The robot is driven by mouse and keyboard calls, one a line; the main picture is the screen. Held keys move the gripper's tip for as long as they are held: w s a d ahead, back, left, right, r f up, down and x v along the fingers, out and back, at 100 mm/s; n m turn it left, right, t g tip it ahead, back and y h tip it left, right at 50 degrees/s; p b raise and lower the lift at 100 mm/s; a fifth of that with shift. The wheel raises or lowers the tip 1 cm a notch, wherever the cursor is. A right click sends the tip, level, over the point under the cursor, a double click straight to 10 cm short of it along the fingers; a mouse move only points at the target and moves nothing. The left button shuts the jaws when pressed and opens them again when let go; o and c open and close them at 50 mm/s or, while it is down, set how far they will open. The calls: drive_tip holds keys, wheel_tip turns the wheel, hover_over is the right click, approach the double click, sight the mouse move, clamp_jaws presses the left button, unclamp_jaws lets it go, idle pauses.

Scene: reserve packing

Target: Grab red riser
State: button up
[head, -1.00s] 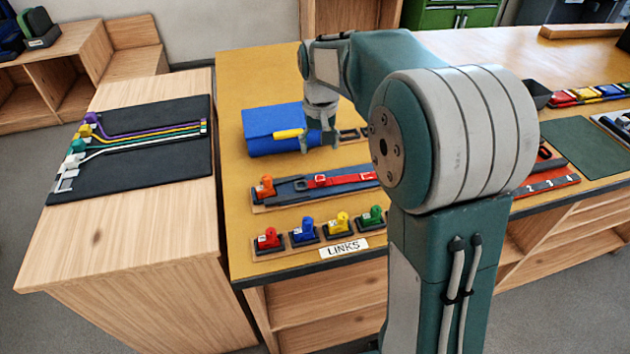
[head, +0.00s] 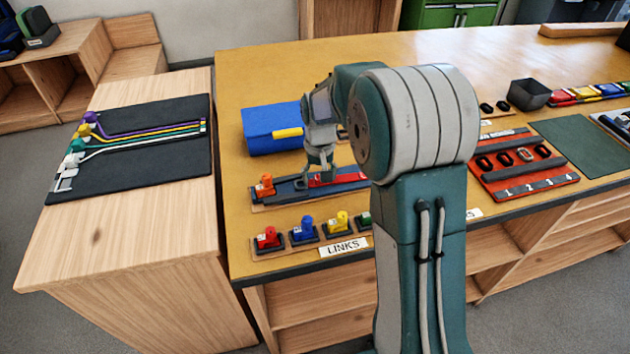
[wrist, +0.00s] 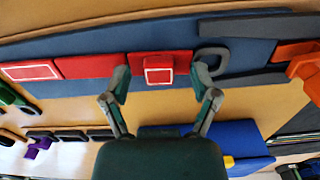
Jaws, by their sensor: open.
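The red riser (head: 342,178) is a flat red strap with a buckle, lying along a dark blue and grey holder (head: 287,189) on the table. In the wrist view the red riser (wrist: 95,66) runs across the upper left, and its raised block with a pale outline sits between my fingers. My gripper (head: 319,168) is open over the buckle end; its two fingers show in the wrist view (wrist: 162,80), one on either side of the block. I cannot tell how high the fingertips are above the strap. My arm hides the strap's right end in the head view.
An orange knob (head: 265,186) stands at the holder's left end. A blue case (head: 270,128) with a yellow handle lies behind it. Coloured links (head: 303,230) stand in a row in front, by the LINKS label (head: 343,246). A red numbered tray (head: 524,190) lies to the right.

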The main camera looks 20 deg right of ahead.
drive_tip(key=shift+f, duration=0.1)
clamp_jaws()
idle(0.3)
